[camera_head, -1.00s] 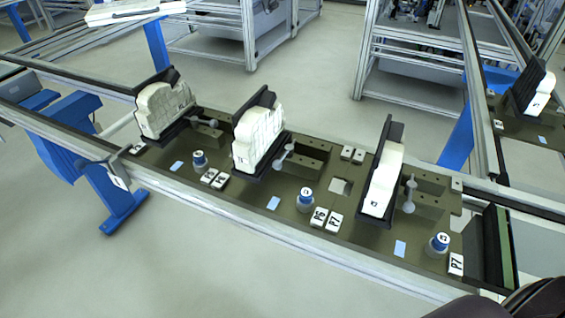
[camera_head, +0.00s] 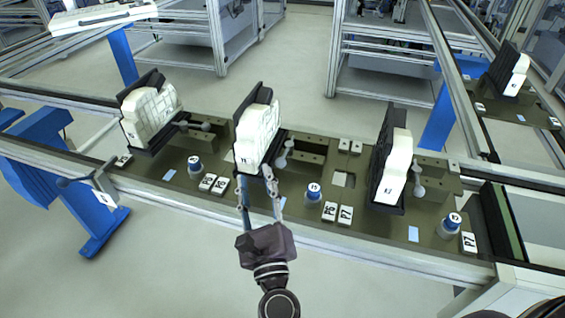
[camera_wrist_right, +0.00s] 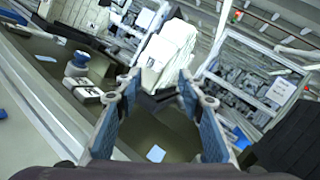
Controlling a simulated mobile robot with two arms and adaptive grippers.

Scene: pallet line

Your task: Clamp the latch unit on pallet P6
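The middle unit (camera_head: 258,132), a white block in a black upright holder (camera_head: 240,112), stands on the middle dark pallet (camera_head: 290,212). A P6 label plate (camera_head: 329,211) lies at this pallet's front right corner. A grey clamp lever with round ends (camera_head: 284,156) stands just right of the unit. My right gripper (camera_head: 256,174) is open, its fingers pointing at the unit's lower front. In the right wrist view the open fingers (camera_wrist_right: 158,84) spread with the white unit (camera_wrist_right: 168,52) beyond their tips. Contact cannot be told. My left gripper is not in view.
Similar units stand on the left (camera_head: 150,115) and right (camera_head: 393,165). A blue-capped knob (camera_head: 313,193) is right of my gripper, beside the label plates. The grey rail (camera_head: 355,247) runs along the front. Clear floor lies in front of it.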

